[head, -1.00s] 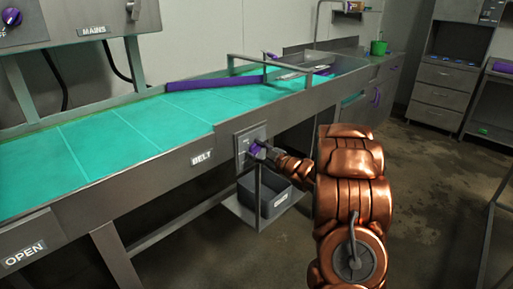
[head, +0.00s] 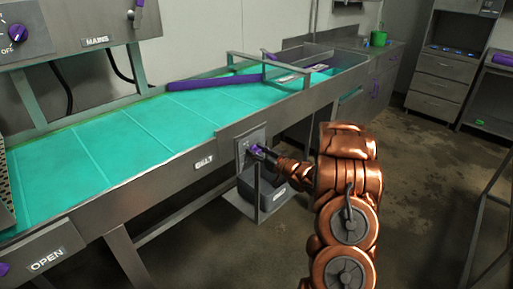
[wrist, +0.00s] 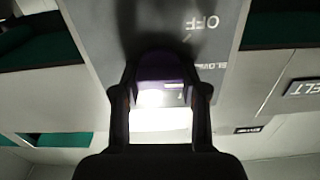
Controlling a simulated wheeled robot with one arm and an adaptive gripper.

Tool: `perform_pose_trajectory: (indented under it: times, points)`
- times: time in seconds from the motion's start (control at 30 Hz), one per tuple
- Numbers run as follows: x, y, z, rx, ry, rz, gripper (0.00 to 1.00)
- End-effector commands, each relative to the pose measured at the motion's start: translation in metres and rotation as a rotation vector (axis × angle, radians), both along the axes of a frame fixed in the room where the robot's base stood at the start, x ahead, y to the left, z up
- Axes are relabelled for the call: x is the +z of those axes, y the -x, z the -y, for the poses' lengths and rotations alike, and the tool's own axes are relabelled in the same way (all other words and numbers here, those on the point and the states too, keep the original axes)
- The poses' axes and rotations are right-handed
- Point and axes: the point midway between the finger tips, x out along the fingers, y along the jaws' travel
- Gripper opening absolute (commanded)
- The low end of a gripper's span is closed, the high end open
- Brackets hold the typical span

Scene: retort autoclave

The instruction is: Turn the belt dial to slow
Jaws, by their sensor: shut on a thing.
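The purple belt dial (head: 255,150) sits on a small grey panel (head: 241,161) on the conveyor's front side, right of the BELT label (head: 204,162). My gripper (head: 263,153) is at the panel, shut on the dial. In the wrist view the dial (wrist: 160,72) lies between the two fingers of my gripper (wrist: 160,92). An upside-down OFF mark (wrist: 200,22) and a small SLOW label (wrist: 211,66) show beside it. The dial's pointer is not clear, so I cannot tell its setting.
The teal conveyor belt (head: 120,135) runs above the panel. A grey bin (head: 262,193) sits on a low shelf below the dial. A MAINS box with a purple knob (head: 18,33) is at the upper left. Open floor (head: 420,200) lies to the right.

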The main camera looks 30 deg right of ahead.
Motion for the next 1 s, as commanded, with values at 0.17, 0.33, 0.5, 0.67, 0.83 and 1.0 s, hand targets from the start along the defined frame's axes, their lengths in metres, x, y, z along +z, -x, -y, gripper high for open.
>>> perform_pose_trajectory:
  times: [0.17, 0.33, 0.5, 0.67, 0.83, 1.0]
  points:
    - [0.0029, -0.0006, 0.0011, -0.001, -0.029, -0.002, 0.08]
    - [0.0025, -0.0006, 0.0013, -0.002, -0.037, -0.004, 0.08]
    - [0.0025, -0.0006, 0.0013, -0.002, -0.036, -0.003, 0.08]
    - [0.0024, -0.0006, 0.0013, -0.002, -0.036, -0.003, 0.5]
    - [0.0015, -0.0004, 0.0008, -0.001, -0.036, -0.005, 0.68]
    - [0.0008, -0.0003, 0.0005, -0.001, -0.036, -0.006, 0.69]
